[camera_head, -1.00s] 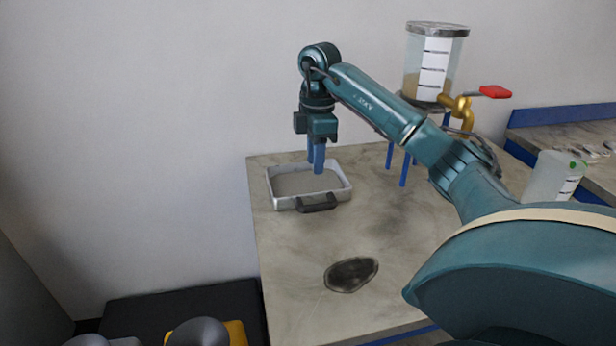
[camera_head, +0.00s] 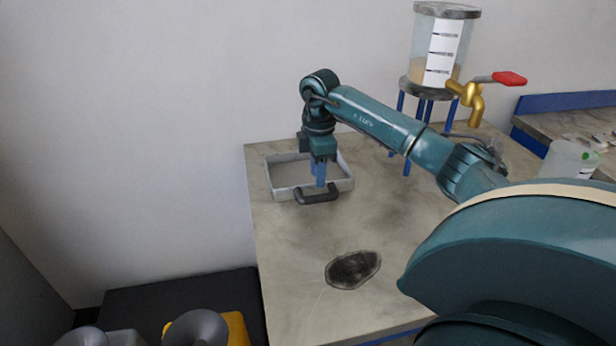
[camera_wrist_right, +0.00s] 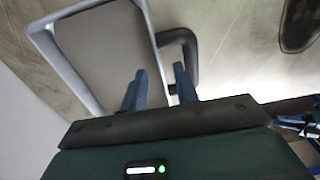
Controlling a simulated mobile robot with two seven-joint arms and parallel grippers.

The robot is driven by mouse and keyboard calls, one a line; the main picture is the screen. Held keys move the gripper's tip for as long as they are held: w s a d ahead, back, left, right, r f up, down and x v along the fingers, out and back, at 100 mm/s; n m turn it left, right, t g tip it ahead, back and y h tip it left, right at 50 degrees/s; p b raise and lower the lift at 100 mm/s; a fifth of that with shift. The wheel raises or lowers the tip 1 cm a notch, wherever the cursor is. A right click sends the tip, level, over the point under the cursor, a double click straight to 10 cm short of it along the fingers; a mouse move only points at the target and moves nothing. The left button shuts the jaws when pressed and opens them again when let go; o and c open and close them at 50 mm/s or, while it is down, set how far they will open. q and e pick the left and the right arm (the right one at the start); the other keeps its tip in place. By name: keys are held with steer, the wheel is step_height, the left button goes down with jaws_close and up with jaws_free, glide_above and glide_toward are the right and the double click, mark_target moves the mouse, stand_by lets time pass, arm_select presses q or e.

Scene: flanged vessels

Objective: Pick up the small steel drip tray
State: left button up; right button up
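The small steel drip tray (camera_head: 283,193) is a shallow rectangular tray with a pale rim and a dark handle (camera_head: 317,197) on its near side. It sits at the table's far left. My right gripper (camera_head: 319,183) points down at the handle side of the tray. In the right wrist view, its two blue fingers (camera_wrist_right: 160,86) are apart, with the tray's rim (camera_wrist_right: 153,38) running toward the gap between them and the handle (camera_wrist_right: 187,42) just beyond. Whether the fingers touch the tray cannot be told. My left gripper is not in view.
A clear graduated vessel (camera_head: 438,48) on a blue-legged stand, with a brass tap (camera_head: 470,98) and red lever (camera_head: 510,78), stands behind my right arm. A dark oval patch (camera_head: 352,269) lies nearer on the table (camera_head: 295,250). A translucent container (camera_head: 567,160) is at right.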

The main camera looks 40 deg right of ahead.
mark_target(309, 178)
steer(key=shift+a+f, duration=0.1)
steer(key=shift+f, duration=1.85)
steer(key=shift+c, duration=0.5)
jaws_close()
steer(key=shift+w+r, duration=0.1)
